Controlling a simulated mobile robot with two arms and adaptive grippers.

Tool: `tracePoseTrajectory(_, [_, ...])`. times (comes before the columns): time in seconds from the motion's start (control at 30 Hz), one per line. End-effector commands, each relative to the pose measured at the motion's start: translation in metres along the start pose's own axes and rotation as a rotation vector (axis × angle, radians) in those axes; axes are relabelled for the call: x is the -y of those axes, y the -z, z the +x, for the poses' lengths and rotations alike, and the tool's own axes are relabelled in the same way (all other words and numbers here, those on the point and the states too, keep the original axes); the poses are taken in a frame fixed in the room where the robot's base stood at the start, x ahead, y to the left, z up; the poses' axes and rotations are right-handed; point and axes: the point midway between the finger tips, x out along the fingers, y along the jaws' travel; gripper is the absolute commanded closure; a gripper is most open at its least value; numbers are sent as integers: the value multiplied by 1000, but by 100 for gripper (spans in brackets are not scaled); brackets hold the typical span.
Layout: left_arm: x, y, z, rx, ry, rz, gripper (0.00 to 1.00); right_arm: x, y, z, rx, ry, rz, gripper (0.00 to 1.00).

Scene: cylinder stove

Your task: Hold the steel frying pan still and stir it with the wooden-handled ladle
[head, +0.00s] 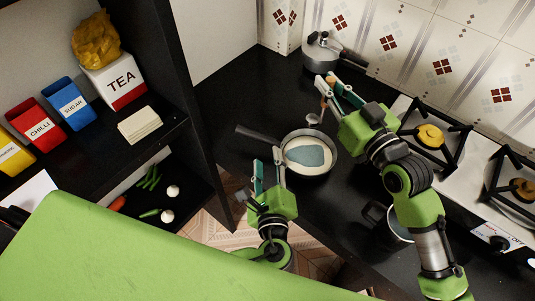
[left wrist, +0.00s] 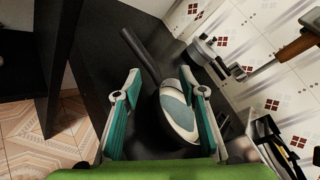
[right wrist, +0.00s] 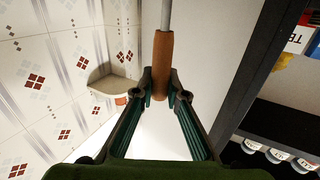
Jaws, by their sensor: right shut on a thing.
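The steel frying pan (head: 309,165) stands on the dark counter, with its dark handle (head: 258,133) pointing left. A grey-blue patch shows on its pale inside. My left gripper (head: 268,160) is open and empty at the left of the pan, on the near side of the handle. In the left wrist view the pan (left wrist: 178,112) and its handle (left wrist: 140,52) appear between and beyond the spread fingers. My right gripper (head: 335,90) is shut on the wooden handle (right wrist: 162,62) of the ladle. The ladle's bowl (head: 313,119) hangs just beyond the pan's far rim, apparently outside it.
A lidded pot (head: 322,55) stands at the back by the tiled wall. A white stove (head: 462,155) with burners is at the right. Another pot (head: 398,232) is partly hidden under my right arm. A black shelf (head: 190,110) with canisters rises at the left.

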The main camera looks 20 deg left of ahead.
Motion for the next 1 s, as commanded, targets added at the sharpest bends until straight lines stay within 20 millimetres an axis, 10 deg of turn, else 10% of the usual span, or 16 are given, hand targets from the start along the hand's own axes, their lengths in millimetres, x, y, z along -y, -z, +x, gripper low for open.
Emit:
tracePoseTrajectory(0.03, [7,-21,10,67,-8,6,62,0,0,0,-1,0,0,100])
tracePoseTrajectory(0.33, [-3,3,34,40,-293,-386,62,0,0,0,-1,0,0,100])
tracePoseTrajectory(1.0, [-34,9,125,39,-323,-424,62,0,0,0,-1,0,0,100])
